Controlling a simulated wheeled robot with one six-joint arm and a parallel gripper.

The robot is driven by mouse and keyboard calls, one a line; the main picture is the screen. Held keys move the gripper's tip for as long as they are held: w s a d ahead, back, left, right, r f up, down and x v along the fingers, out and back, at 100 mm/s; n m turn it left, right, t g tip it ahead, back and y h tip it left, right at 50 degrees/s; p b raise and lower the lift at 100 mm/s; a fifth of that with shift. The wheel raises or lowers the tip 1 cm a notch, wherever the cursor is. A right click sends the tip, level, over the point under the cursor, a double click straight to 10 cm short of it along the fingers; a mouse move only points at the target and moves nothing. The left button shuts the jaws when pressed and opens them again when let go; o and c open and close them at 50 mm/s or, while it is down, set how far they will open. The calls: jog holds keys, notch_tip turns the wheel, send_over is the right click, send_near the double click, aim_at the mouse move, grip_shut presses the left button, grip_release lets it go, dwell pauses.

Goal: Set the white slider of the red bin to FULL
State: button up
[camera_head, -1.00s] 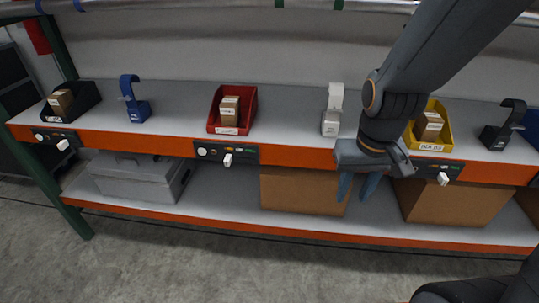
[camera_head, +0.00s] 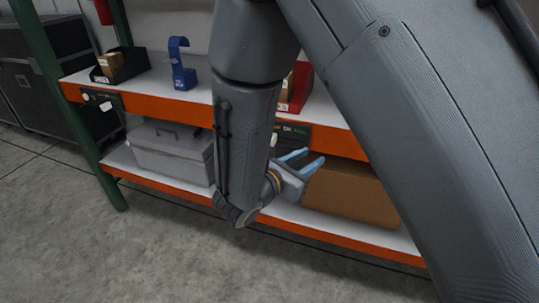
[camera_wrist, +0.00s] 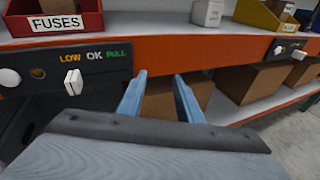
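The red bin (camera_wrist: 55,20), labelled FUSES, sits on the shelf at the top left of the wrist view. In the head view the red bin (camera_head: 304,88) is mostly behind my arm. Its dark panel on the orange shelf edge reads LOW, OK, FULL from left to right. The white slider (camera_wrist: 74,82) stands under LOW. My gripper (camera_wrist: 160,75) is open and empty, its blue fingers apart, to the right of the slider and past the FULL mark.
A round white knob (camera_wrist: 9,77) is at the panel's left. A cardboard box (camera_head: 352,193) and a grey case (camera_head: 170,150) stand on the lower shelf. A yellow bin (camera_wrist: 262,15) is farther right. A black bin (camera_head: 122,66) and blue holder (camera_head: 181,65) stand left. The floor in front is open.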

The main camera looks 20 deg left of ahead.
jog(key=s+a+f+n+t+y+b, duration=0.1)
jog(key=a+n+t+y, duration=0.15)
jog(key=a, duration=0.35)
jog(key=s+a+f+n+t+y, duration=0.1)
jog(key=a+n+y, duration=0.2)
jog(key=a, duration=0.3)
jog(key=w, duration=0.8)
jog(key=shift+a+p, duration=0.15)
jog(key=shift+p, duration=0.15)
jog(key=shift+r, duration=0.1)
jog(key=shift+c, duration=0.5)
grip_shut()
